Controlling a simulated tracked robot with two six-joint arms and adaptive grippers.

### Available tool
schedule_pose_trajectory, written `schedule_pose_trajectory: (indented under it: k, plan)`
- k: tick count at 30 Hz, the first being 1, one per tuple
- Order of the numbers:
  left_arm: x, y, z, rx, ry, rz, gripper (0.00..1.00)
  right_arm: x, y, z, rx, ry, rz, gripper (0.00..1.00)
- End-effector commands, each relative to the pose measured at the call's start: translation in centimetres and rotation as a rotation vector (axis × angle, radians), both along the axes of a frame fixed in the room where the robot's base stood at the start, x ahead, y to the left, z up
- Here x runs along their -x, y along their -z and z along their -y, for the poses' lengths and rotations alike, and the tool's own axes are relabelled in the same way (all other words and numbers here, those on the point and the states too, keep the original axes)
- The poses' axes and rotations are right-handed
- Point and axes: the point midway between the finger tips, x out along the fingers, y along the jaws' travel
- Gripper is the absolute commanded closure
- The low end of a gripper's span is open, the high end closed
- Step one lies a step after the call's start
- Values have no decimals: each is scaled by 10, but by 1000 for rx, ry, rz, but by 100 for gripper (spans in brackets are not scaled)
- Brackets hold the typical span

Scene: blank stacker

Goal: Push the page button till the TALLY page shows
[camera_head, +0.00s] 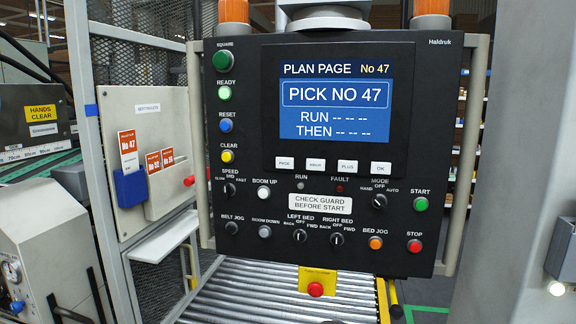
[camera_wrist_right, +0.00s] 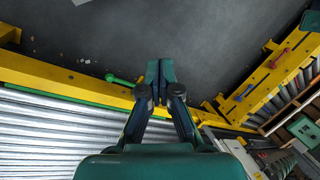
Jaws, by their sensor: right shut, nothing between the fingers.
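A black control panel (camera_head: 440,150) marked Haldruk fills the middle of the head view. Its screen (camera_head: 335,97) reads PLAN PAGE No 47, PICK NO 47, with blank RUN and THEN lines. Below the screen is a row of white buttons. The page button (camera_head: 285,163) is the leftmost, followed by two more and the OK button (camera_head: 380,168). Neither gripper is in the head view. In the right wrist view my right gripper (camera_wrist_right: 160,72) is shut and empty, its fingers together over dark grey floor beside a yellow rail. It is touching no button there. My left gripper is not in view.
Coloured buttons and switches sit on the panel, including a red stop button (camera_head: 414,246). Metal rollers (camera_head: 250,290) lie below, with a red button on a yellow box (camera_head: 317,282). A mesh guard frame stands left; a grey column (camera_head: 510,170) stands right.

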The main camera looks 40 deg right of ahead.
Motion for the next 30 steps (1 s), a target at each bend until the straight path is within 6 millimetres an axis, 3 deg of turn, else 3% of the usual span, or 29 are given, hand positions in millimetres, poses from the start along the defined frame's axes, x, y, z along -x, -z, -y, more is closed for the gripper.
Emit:
schedule_pose_trajectory:
  k: [4,8,11,14,17,21,25,30]
  plan:
    - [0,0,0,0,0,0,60,-5,-2,1,1,3,9,100]
    - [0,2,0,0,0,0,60,-30,-9,3,0,18,55,100]
    - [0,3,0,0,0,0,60,-69,-24,16,1,41,126,100]
    - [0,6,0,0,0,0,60,-118,-52,24,1,69,222,100]
    - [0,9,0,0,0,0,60,-172,-94,33,3,100,331,100]
    - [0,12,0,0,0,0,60,-236,-168,50,12,149,485,100]
    - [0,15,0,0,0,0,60,-280,-248,69,23,219,627,100]
    - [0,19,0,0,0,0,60,-309,-361,94,24,282,792,100]
